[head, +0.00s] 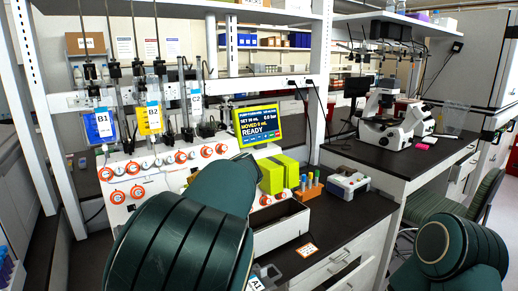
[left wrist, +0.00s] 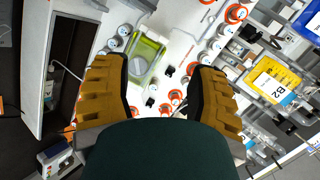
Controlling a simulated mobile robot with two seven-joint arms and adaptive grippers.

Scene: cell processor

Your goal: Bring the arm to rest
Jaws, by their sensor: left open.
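My left arm's dark green links fill the lower middle of the head view and reach toward the white cell processor (head: 140,160). Its gripper is hidden there behind the arm. In the left wrist view my left gripper (left wrist: 156,70) is open, its two orange-brown fingers wide apart with nothing between them. Beyond them is the processor's white panel (left wrist: 185,45) with a green-framed clear part (left wrist: 144,58); I cannot tell how far off it is. The screen (head: 257,124) reads READY. Of my right arm only a green link shows at the lower right; its gripper is out of view.
Bags labelled B1 (head: 100,127) and B2 (head: 150,120) hang above the panel. A microscope (head: 392,120) and a green chair (head: 450,205) are at the right.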

